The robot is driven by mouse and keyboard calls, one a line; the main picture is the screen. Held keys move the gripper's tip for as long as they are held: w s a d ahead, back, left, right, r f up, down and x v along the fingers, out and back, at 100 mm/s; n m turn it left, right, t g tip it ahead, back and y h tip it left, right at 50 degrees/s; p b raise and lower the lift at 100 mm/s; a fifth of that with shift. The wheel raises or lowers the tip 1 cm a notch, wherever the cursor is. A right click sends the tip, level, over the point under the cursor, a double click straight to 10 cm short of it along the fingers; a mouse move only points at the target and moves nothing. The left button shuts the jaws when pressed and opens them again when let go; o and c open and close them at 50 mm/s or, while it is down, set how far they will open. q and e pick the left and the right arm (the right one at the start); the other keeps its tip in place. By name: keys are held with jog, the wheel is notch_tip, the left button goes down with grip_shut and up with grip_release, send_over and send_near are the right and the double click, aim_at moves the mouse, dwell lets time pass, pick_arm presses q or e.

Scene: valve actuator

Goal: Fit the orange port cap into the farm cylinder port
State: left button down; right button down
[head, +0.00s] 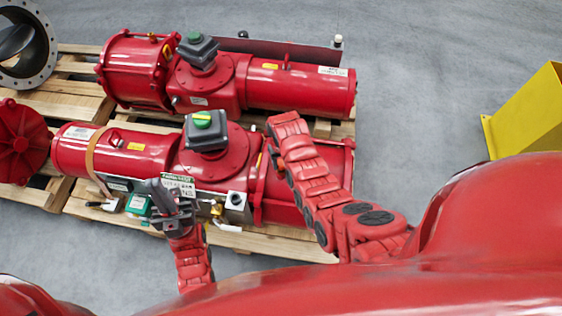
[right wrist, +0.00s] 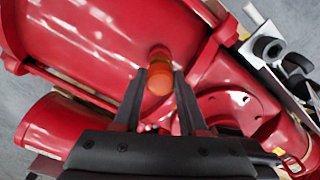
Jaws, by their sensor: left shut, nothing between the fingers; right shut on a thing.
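The orange port cap (right wrist: 159,79) is held between the fingertips of my right gripper (right wrist: 157,90), which is shut on it. Its far end is close to the curved wall of the red cylinder (right wrist: 85,45); I cannot tell whether it touches. The port itself is not clearly seen; the cap and fingers cover that spot. In the head view my right arm reaches over the right-hand cylinder of the near actuator (head: 283,195) and hides its gripper's fingers and the cap. My left gripper (head: 160,192) is shut and empty, in front of the near actuator's middle.
A second red actuator (head: 300,88) lies behind on wooden pallets (head: 75,92). Valve boxes with green tops stand on both actuators. Small fittings and a grey box (head: 238,201) sit along the near actuator's front. A yellow stand (head: 527,110) is at right; grey floor lies between.

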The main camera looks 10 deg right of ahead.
aim_at(281, 163)
jog(key=shift+f+b, duration=0.35)
jog(key=shift+f, duration=0.25)
jog(key=shift+c, duration=1.9)
grip_release()
notch_tip(281, 163, up, 8)
jog(key=shift+w+r+b, duration=0.1)
jog(key=shift+r+b, duration=0.1)
jog(key=shift+b, duration=0.75)
notch_tip(281, 163, up, 9)
jog(key=p, duration=0.8)
